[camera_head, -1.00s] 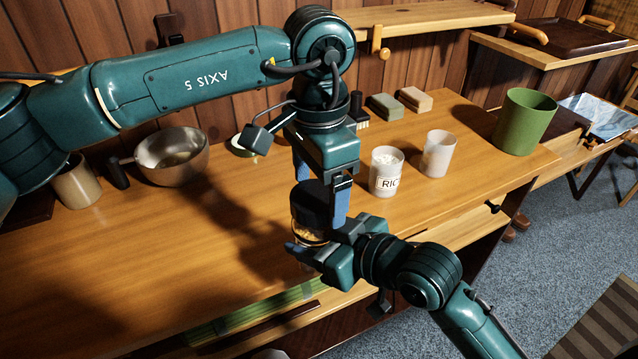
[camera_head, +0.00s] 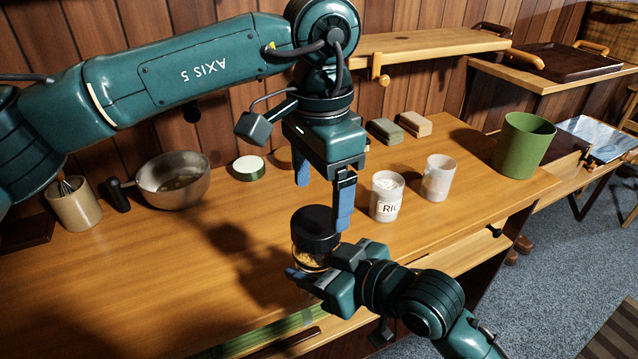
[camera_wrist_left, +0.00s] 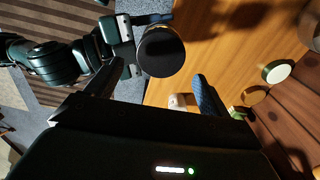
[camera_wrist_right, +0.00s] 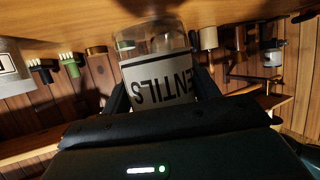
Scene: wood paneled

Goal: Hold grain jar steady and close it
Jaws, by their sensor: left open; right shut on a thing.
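The grain jar is clear with yellow-orange contents, and its black lid (camera_head: 316,228) sits on top in the head view. The jar stands upright near the table's front edge. My right gripper (camera_head: 318,268) is shut on the jar's body. In the right wrist view the jar (camera_wrist_right: 158,82) shows a white label ending in "ENTILS", upside down, between the fingers. My left gripper (camera_head: 321,200) is open and empty, pointing down just above the lid. The lid's round top (camera_wrist_left: 162,52) shows beyond the open fingers in the left wrist view.
A jar marked "RIC" (camera_head: 386,197) and a whitish cup (camera_head: 437,178) stand to the right, with a green bin (camera_head: 523,146) beyond. A metal pan (camera_head: 173,181) and a round green-and-white item (camera_head: 248,168) are at the back. The table's left front is clear.

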